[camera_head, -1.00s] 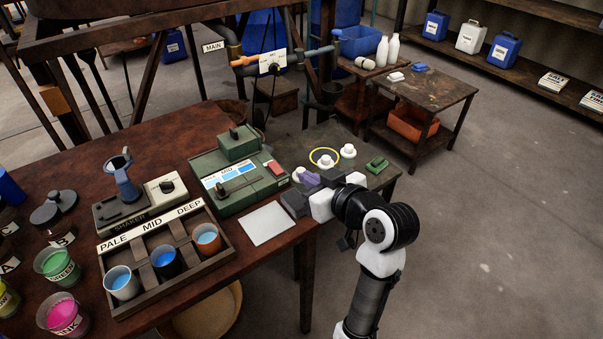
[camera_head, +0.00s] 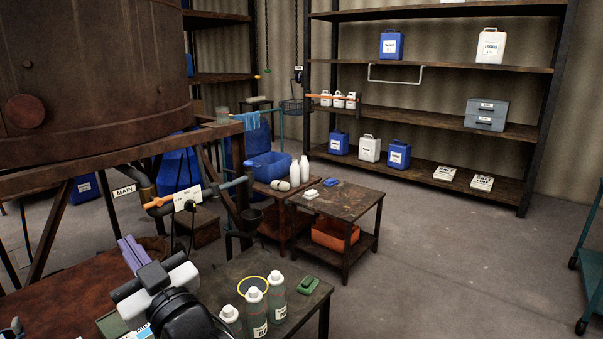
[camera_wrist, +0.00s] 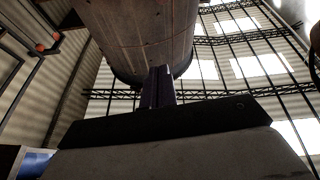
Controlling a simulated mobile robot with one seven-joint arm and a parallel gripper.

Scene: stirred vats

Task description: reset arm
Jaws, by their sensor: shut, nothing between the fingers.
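My gripper (camera_head: 130,252) is at the lower left of the head view, raised above the near dark red table (camera_head: 60,300). Its purple fingers point up and away, together, with nothing between them. In the wrist view the shut fingers (camera_wrist: 158,88) point up toward the underside of a large rounded vat (camera_wrist: 140,35). The same brown vat (camera_head: 90,70) fills the upper left of the head view. My gripper appears clear of it, though the exact gap cannot be told.
White-capped bottles (camera_head: 277,300), a yellow ring (camera_head: 253,286) and a green block (camera_head: 307,285) stand on the side table right of my arm. Behind are a small wooden table (camera_head: 345,203), a blue bin (camera_head: 268,165) and tall shelves (camera_head: 440,115). Open floor (camera_head: 450,250) lies to the right.

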